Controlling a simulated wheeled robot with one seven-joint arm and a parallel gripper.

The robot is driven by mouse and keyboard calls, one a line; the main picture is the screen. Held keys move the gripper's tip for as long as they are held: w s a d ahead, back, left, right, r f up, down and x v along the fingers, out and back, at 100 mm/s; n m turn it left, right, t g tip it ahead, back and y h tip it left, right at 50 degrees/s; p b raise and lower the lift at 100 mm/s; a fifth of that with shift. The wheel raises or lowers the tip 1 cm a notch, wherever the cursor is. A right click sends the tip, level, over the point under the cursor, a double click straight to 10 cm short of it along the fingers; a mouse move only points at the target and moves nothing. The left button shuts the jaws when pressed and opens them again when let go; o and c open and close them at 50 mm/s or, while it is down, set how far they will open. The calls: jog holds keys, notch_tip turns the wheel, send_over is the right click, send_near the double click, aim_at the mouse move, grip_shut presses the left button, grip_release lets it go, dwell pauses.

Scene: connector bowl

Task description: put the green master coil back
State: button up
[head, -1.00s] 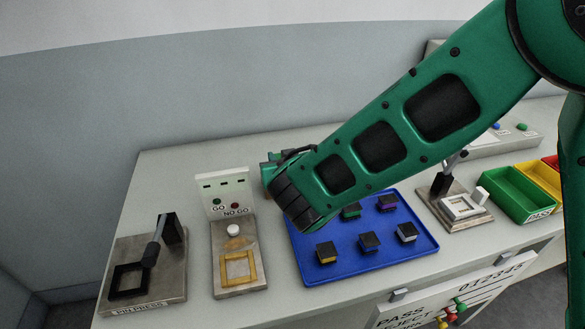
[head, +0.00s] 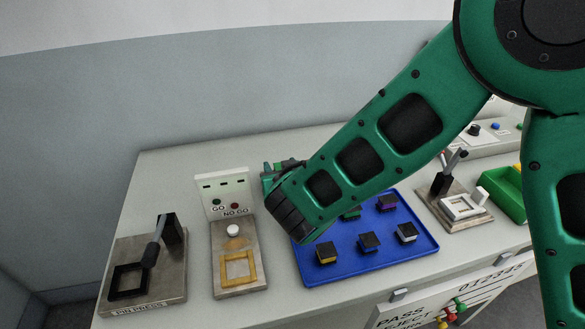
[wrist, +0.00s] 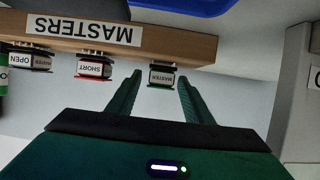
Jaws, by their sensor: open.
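In the wrist view, a dark coil block with a green edge and a white label, the green master coil (wrist: 162,76), is at the wooden rack marked MASTERS (wrist: 185,46), in line with its other blocks. Its metal pins meet the rack; how deep they sit I cannot tell. My gripper (wrist: 158,80) is open, with one finger on each side of the green coil and a gap showing beside it. In the head view my arm hides most of the gripper, and the green coil and rack are not visible.
A red-edged SHORT block (wrist: 95,68) and an OPEN block (wrist: 32,61) sit beside the green one on the rack. In the head view, a blue tray (head: 310,277) of coils, a GO/NO GO fixture (head: 222,188) and a pin press (head: 165,275) stand near the arm.

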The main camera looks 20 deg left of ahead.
jog(key=v, duration=1.2)
jog(key=shift+r, duration=0.1)
